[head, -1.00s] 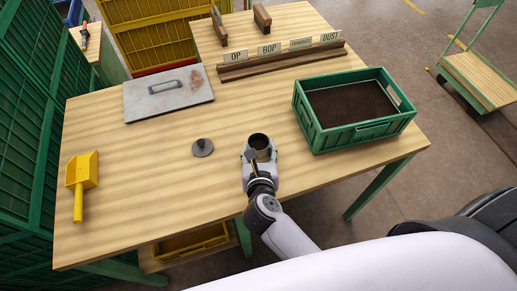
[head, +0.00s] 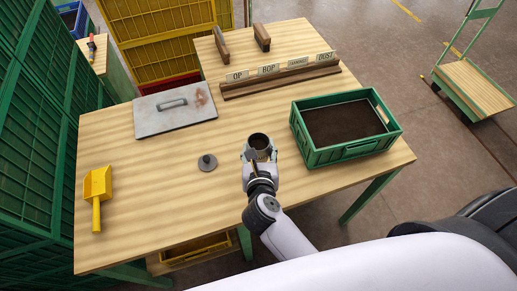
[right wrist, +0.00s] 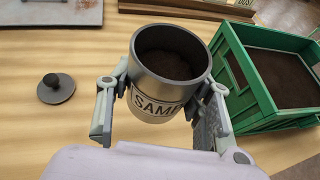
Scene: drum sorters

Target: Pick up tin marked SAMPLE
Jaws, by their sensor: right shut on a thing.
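The tin marked SAMPLE is a grey open-topped cylinder (right wrist: 168,75) filled with dark material. My right gripper (head: 259,155) is shut on the tin (head: 258,141), one finger on each side. The tin is upright and appears held above the table. In the right wrist view the gripper's fingers (right wrist: 160,105) clasp the tin's sides. A round grey lid with a knob (head: 207,163) lies on the table to the left of the tin. My left gripper does not show.
A green crate (head: 348,151) of dark material stands right of the tin. A wooden rack with labels (head: 283,85), a metal plate (head: 150,122) and a yellow scoop (head: 98,186) are on the wooden table (head: 170,220).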

